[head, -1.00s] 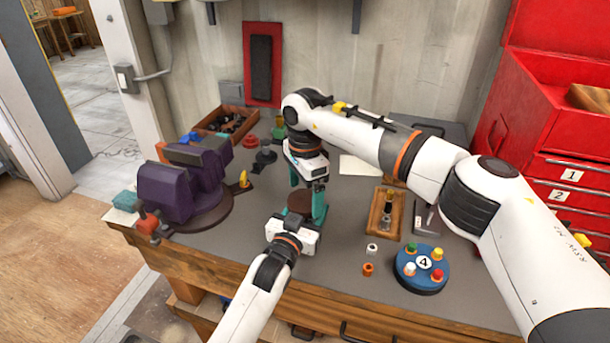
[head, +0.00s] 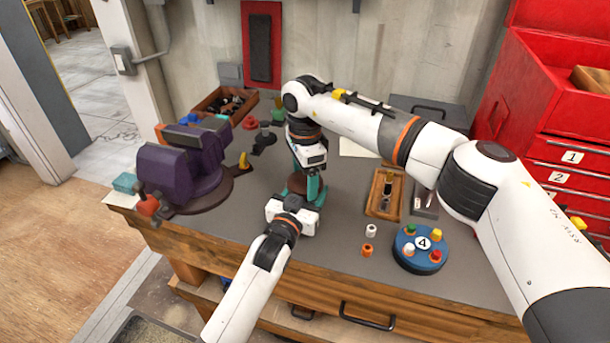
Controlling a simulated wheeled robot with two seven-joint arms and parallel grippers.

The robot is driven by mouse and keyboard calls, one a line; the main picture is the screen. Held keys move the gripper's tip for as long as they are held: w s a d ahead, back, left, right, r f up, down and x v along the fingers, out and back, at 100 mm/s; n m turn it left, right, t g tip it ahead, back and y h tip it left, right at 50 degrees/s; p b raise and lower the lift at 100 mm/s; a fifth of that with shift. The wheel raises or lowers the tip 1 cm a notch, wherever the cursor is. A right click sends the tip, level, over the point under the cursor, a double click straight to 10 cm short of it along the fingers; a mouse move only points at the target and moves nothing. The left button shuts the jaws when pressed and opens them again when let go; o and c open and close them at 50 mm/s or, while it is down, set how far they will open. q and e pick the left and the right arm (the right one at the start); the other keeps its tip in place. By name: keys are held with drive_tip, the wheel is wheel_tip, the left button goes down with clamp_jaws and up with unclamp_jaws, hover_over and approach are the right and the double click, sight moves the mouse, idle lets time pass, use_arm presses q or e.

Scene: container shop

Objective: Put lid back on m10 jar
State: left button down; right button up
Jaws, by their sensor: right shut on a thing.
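A dark brown round piece (head: 297,184) shows between the teal fingers of my two grippers near the table's front middle. It looks like the jar or its lid; I cannot tell which, and no M10 mark is readable. My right gripper (head: 310,185) points down from above and is shut on this brown piece. My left gripper (head: 296,203) reaches in low from the front, close against the same spot. Its fingertips are mostly hidden, so its opening is unclear. The grippers cover most of the piece, so whether a lid sits on a jar cannot be seen.
A purple vise (head: 165,172) stands at left. A blue round holder marked 4 (head: 418,262) with coloured pegs, a white nut (head: 371,230), an orange nut (head: 368,250) and a wooden tray (head: 372,205) lie at right. A bin of dark parts (head: 205,103) is behind. Red drawers (head: 565,180) stand right.

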drive_tip(key=shift+m, duration=1.1)
drive_tip(key=o, duration=1.1)
drive_tip(key=shift+c, duration=0.2)
drive_tip(key=shift+r, duration=2.25)
drive_tip(key=shift+c, duration=0.2)
